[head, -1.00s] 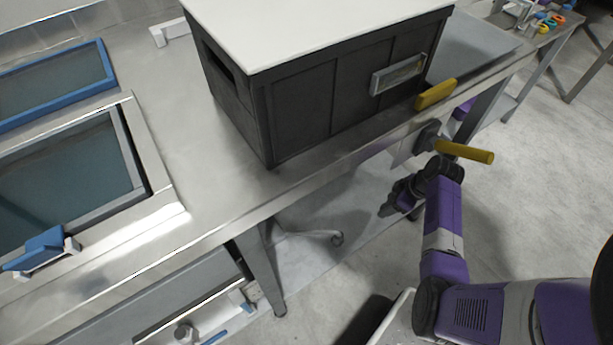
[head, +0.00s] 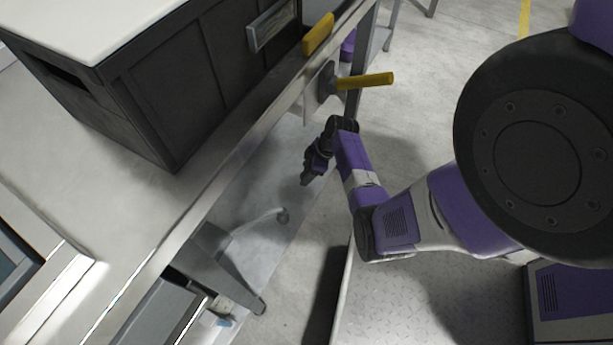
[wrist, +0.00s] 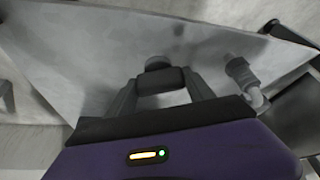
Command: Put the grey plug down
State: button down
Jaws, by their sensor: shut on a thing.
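The grey plug (wrist: 162,78) is a small dark grey piece with a rounded top, held between the two fingers of my gripper (wrist: 163,92) in the wrist view. My gripper is shut on it. In the head view my gripper (head: 308,178) points down beside the steel bench, over or near the low grey shelf under it. The plug cannot be made out there. The wrist view shows a flat grey surface beyond the plug; I cannot tell whether the plug touches it.
A dark crate (head: 190,75) with a white lid stands on the steel bench (head: 215,165). A yellow handle (head: 365,81) sticks out from the bench front near my arm.

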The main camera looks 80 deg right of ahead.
jog(key=shift+f+b, duration=0.4)
jog(key=shift+f, duration=0.95)
jog(key=shift+f, duration=0.1)
jog(key=shift+c, duration=1.9)
grip_release()
